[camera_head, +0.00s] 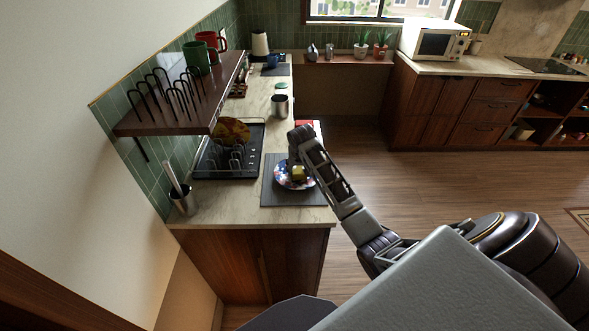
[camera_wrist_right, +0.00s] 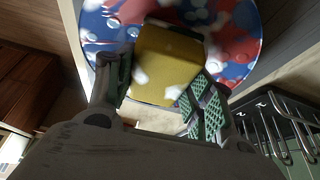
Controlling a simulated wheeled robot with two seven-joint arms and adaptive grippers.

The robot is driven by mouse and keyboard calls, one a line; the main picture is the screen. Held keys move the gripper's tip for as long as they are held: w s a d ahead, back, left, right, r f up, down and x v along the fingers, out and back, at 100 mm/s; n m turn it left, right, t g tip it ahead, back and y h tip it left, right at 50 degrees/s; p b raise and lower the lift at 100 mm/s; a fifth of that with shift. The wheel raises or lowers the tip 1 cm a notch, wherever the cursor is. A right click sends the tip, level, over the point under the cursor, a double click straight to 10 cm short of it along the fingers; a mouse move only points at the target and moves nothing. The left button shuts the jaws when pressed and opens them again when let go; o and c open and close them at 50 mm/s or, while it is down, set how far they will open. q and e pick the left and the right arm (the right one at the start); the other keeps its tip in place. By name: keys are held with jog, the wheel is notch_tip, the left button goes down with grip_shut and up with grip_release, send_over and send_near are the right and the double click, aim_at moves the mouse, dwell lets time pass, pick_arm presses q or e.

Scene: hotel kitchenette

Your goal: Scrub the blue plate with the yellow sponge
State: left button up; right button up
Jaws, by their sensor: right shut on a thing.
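The plate (camera_head: 283,182), patterned in blue, red and white, lies on a dark grey mat (camera_head: 275,198) on the near end of the counter. It also shows in the right wrist view (camera_wrist_right: 102,27). My right gripper (camera_wrist_right: 160,88) is shut on the yellow sponge (camera_wrist_right: 168,62), with a green-padded finger at each side. In the head view the sponge (camera_head: 298,174) shows over the plate's right part, below my right gripper (camera_head: 297,160). Whether the sponge touches the plate is hard to tell. Pale patches show on the sponge. My left gripper is not in view.
A black dish rack (camera_head: 205,166) holding an amber-brown item (camera_head: 234,131) stands left of the mat. A utensil holder (camera_head: 181,203) is at the near left corner. A steel cup (camera_head: 280,106) stands farther back. A wooden shelf (camera_head: 195,103) overhangs the rack.

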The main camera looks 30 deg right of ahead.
dwell(0.4)
jog(key=shift+w+a, duration=0.5)
jog(key=shift+a, duration=0.4)
jog(key=shift+w+a, duration=0.45)
jog(key=shift+a, duration=0.45)
jog(key=shift+f, duration=0.1)
jog(key=shift+s+d, duration=0.35)
jog(key=shift+d, duration=0.3)
jog(key=shift+s+d, duration=0.3)
jog(key=shift+d, duration=0.3)
jog(key=shift+s+d, duration=0.35)
jog(key=shift+d, duration=0.3)
jog(key=shift+a, duration=0.1)
jog(key=shift+w+a, duration=0.3)
jog(key=shift+a, duration=0.3)
jog(key=shift+w+a, duration=0.35)
jog(key=shift+a, duration=0.3)
jog(key=shift+w+a, duration=0.3)
jog(key=shift+a, duration=0.3)
jog(key=shift+f, duration=0.1)
